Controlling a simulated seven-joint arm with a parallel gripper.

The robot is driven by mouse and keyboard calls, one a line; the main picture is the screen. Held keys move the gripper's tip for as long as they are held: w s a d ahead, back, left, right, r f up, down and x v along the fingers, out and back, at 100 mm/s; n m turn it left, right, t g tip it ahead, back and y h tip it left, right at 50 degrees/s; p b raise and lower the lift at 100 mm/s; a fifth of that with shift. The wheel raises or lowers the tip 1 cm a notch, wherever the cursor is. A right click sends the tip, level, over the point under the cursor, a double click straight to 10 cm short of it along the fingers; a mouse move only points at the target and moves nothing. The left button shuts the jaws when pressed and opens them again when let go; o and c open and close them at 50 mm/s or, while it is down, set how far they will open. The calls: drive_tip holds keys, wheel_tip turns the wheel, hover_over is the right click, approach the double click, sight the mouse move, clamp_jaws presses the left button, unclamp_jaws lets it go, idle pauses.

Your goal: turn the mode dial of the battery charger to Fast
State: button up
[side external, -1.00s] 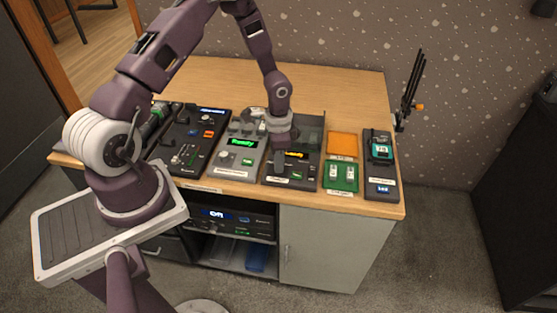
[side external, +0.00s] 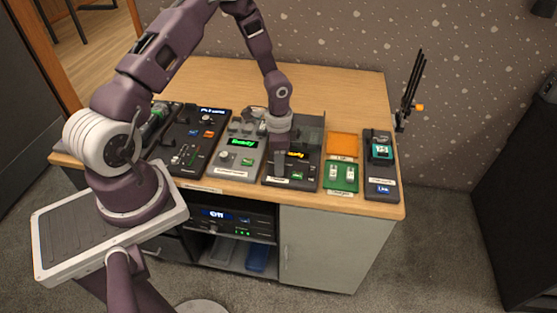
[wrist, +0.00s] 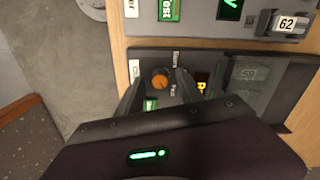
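In the wrist view, an orange round dial (wrist: 160,80) sits on a dark device panel (wrist: 140,62), with small lettering beside it that seems to include "Fast". I take this panel as the battery charger; in the side view it is the dark device (side external: 308,172) under my gripper. My gripper (wrist: 158,78) points down at the panel, one dark finger on each side of the dial. Gaps seem to show between fingers and dial, so it looks open around it. In the side view my gripper (side external: 280,165) hides the dial. The dial's pointer is too small to read.
A grey device with a green display (side external: 242,142) stands to the left. A dark device with several buttons (side external: 190,150) stands beyond it. A green and orange unit (side external: 342,175) and a dark unit (side external: 381,150) stand to the right. The wooden table (side external: 330,90) is clear at the back.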

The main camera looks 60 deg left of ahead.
wheel_tip(320, 180, up, 7)
idle(0.4)
drive_tip(key=shift+r, duration=0.15)
drive_tip(key=s+d+r+n+t+y, duration=0.1)
drive_tip(key=s+d+r, duration=0.15)
drive_tip(key=r, duration=0.65)
drive_tip(key=s+d+r+n+t+y, duration=0.1)
drive_tip(key=s+r+n, duration=0.15)
drive_tip(key=r, duration=0.65)
drive_tip(key=s+d+r+n+t+h, duration=0.1)
drive_tip(key=s+d+r, duration=0.3)
drive_tip(key=s, duration=0.4)
drive_tip(key=s+d+r+n+t+h, duration=0.1)
drive_tip(key=s+d+r, duration=0.3)
drive_tip(key=s, duration=0.4)
drive_tip(key=shift+s+r+n+t, duration=0.3)
drive_tip(key=shift+r+n+t, duration=0.05)
drive_tip(key=shift+r+t, duration=0.45)
